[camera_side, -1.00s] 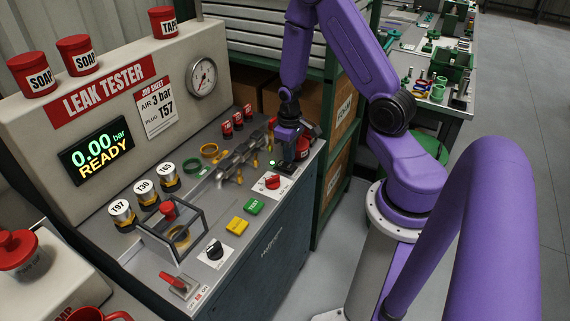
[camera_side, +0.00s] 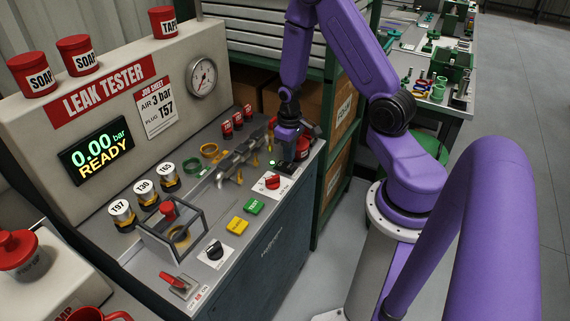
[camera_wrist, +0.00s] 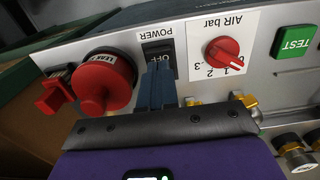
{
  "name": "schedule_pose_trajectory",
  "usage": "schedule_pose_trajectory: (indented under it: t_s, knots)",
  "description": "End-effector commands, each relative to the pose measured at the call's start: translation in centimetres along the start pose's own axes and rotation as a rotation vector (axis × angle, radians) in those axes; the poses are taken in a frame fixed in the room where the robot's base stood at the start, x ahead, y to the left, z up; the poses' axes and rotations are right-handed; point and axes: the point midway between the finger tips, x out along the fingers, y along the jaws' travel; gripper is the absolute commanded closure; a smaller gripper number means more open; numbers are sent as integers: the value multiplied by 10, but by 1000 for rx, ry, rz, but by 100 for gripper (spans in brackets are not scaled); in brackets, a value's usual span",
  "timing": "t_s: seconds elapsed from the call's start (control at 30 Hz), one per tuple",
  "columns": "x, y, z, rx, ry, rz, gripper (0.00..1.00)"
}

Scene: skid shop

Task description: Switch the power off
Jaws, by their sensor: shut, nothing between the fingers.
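The black power switch (camera_wrist: 157,52) sits under a POWER label on the panel in the wrist view. Its upside-down OFF lettering is visible, with the lower part hidden behind my fingers. My gripper (camera_wrist: 158,68) is shut, its blue-grey fingertips right at the switch face. I cannot tell whether they touch it. In the side view, my gripper (camera_side: 283,166) is at the right end of the leak tester's panel, low over the switch area, which it largely hides. A small green light (camera_side: 272,163) glows beside it. The tester's display (camera_side: 98,153) reads 0.00 bar READY.
The red AIR bar knob (camera_wrist: 223,51) and green TEST button (camera_wrist: 293,41) lie to the right of the switch in the wrist view. A large red round knob (camera_wrist: 103,80) is close on the left.

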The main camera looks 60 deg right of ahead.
Motion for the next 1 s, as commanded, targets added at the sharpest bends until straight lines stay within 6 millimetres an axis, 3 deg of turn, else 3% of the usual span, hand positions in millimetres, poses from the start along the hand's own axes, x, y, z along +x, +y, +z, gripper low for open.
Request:
schedule_pose_trajectory:
  t_s: [1.0]
  knots:
    - [11, 0, 0, 0, 0, 0, 100]
